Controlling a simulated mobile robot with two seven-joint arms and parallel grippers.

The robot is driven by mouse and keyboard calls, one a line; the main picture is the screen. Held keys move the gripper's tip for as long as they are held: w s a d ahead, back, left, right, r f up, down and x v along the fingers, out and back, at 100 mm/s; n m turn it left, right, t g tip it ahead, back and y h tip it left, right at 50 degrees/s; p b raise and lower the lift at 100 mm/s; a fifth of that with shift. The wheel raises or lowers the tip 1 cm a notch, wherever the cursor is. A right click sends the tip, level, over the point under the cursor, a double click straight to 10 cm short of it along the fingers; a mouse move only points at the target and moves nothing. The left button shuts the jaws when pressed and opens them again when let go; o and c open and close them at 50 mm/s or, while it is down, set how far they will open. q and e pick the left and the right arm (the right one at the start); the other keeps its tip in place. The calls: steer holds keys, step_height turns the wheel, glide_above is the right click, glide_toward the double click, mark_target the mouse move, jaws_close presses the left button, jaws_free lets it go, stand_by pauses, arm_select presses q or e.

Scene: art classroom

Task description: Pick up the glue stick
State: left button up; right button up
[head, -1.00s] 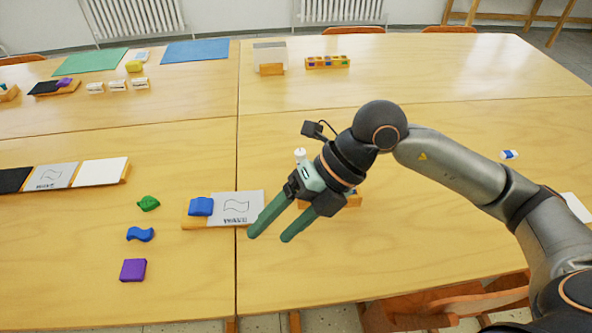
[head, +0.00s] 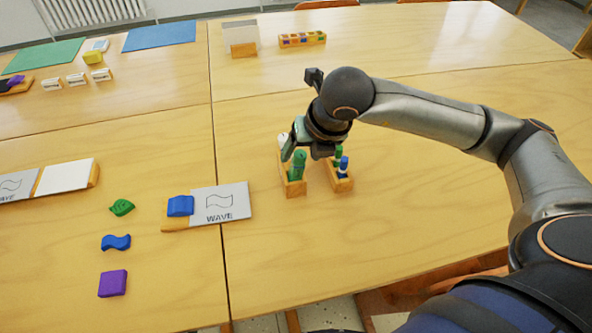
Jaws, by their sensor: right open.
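My right gripper (head: 304,156) points down over two small wooden holders near the middle of the front right table. It is open, and its far finger is partly hidden. The left holder (head: 296,190) has a white-topped upright piece (head: 283,141) and a green upright piece (head: 297,168). The right holder (head: 344,184) has a green piece (head: 338,153) and a blue and white piece (head: 343,165). I cannot tell for sure which of these is the glue stick. The gripper hides part of both holders. My left gripper is not in view.
To the left lie a wave card (head: 222,204), a blue block (head: 180,206), a green leaf piece (head: 121,207), a blue wave piece (head: 115,242) and a purple square (head: 112,284). A compartment tray (head: 302,40) stands at the back. The table right of the holders is clear.

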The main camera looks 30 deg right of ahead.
mark_target(299, 163)
steer(key=x, duration=0.4)
steer(key=shift+f, duration=0.5)
jaws_close()
